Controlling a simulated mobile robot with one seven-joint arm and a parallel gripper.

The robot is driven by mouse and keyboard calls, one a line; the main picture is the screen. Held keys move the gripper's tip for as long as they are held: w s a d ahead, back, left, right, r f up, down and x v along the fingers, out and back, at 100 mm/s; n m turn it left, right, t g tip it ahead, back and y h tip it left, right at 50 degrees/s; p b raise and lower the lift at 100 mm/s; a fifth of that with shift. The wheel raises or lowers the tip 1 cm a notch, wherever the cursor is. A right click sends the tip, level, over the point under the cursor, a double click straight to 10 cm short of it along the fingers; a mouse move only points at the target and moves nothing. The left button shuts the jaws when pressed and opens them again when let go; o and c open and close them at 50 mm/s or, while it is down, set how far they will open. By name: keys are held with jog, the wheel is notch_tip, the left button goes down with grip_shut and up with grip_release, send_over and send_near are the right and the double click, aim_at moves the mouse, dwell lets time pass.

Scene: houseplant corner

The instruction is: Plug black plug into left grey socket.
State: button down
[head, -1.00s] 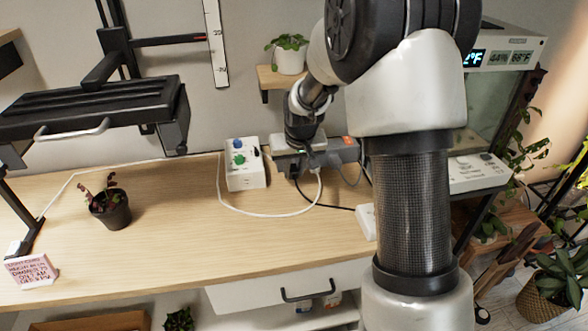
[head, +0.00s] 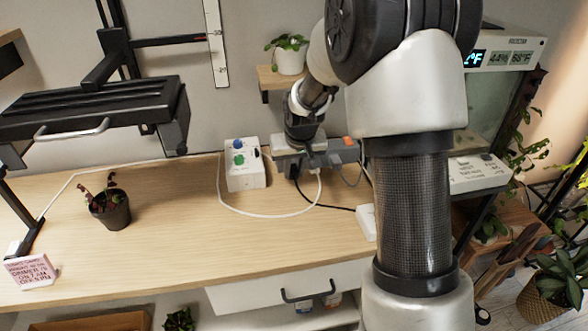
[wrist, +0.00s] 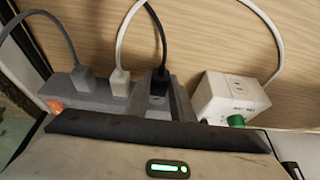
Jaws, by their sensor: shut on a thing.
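The grey power strip (head: 345,152) lies at the back of the bench, with its orange switch at the right end. In the wrist view the strip (wrist: 95,99) is turned round, the switch at left. My gripper (head: 300,168) is over the strip's left part in the head view. In the wrist view my gripper (wrist: 160,78) is shut on the black plug (wrist: 158,88), at the strip end nearest the white box. The left grey socket is hidden under the plug and fingers. I cannot tell whether the plug's prongs are in it.
A white plug (wrist: 119,82) and a grey plug (wrist: 83,79) sit in the strip beside my gripper. The white box (head: 245,165) with blue and green plugs stands close to the left. White and black cords loop over the bench.

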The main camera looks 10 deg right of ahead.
jog(key=shift+w, duration=0.7)
dwell(0.6)
jog(key=c, duration=1.5)
grip_release()
jog(key=shift+o, duration=0.2)
jog(key=shift+r, duration=0.15)
jog(key=p+v, duration=0.4)
jog(key=v, duration=1.3)
jog(key=s+r+t, duration=0.1)
jog(key=s+r, duration=0.2)
jog(key=s, duration=1)
jog(key=s+r, duration=0.3)
jog(key=s, duration=1)
notch_tip(320, 180, up, 18)
jog(key=p, duration=1.7)
jog(key=shift+s+p, duration=0.25)
jog(key=shift+p, duration=0.1)
